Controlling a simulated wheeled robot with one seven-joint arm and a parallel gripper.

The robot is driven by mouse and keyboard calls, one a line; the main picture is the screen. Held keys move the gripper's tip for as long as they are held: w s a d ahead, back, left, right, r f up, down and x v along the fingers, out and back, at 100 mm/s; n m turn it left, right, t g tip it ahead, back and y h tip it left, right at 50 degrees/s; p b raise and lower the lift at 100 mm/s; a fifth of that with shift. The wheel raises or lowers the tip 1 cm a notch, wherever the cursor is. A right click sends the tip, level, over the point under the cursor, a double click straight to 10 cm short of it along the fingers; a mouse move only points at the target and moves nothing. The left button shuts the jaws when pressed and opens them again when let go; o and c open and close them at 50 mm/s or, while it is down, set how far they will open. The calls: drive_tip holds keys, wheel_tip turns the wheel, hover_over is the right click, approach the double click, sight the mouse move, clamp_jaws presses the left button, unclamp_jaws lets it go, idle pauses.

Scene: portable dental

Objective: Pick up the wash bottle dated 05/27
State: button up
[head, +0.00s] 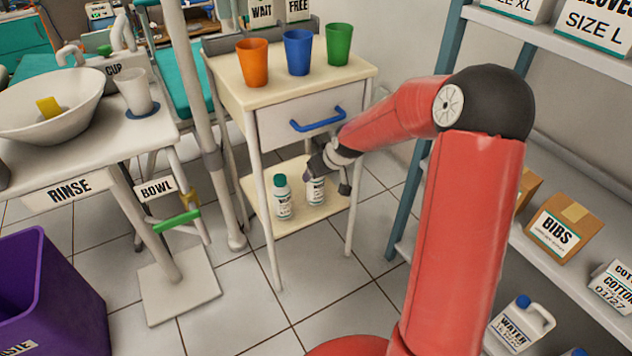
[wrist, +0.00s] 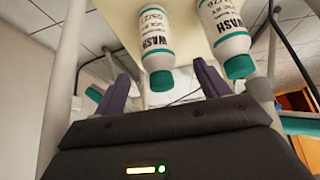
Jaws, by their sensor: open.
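Two white wash bottles with teal caps stand upright on the lower shelf of the small cart. The left wash bottle (head: 283,204) is clear of my gripper. The right wash bottle (head: 316,192) has its top hidden by my gripper (head: 329,178). The wrist view is upside down. There, one wash bottle (wrist: 157,45) shows its cap between the spread purple fingers of my open gripper (wrist: 162,75), with gaps on both sides. The other wash bottle (wrist: 228,35) is outside the right-hand finger. Both labels read WASH; I cannot read their dates surely.
The cart's top (head: 275,85) is above the shelf, with orange, blue and green cups and a drawer with a blue handle (head: 318,119). Cart legs flank the shelf (head: 300,222). A rinse table is left, a supply rack right; the floor in front is clear.

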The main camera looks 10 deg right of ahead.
sight(315, 183)
drive_tip(key=d+x, duration=0.1)
drive_tip(key=x, duration=0.5)
drive_tip(key=shift+a+b, duration=0.35)
drive_tip(key=shift+r, duration=0.1)
drive_tip(key=c, duration=1.2)
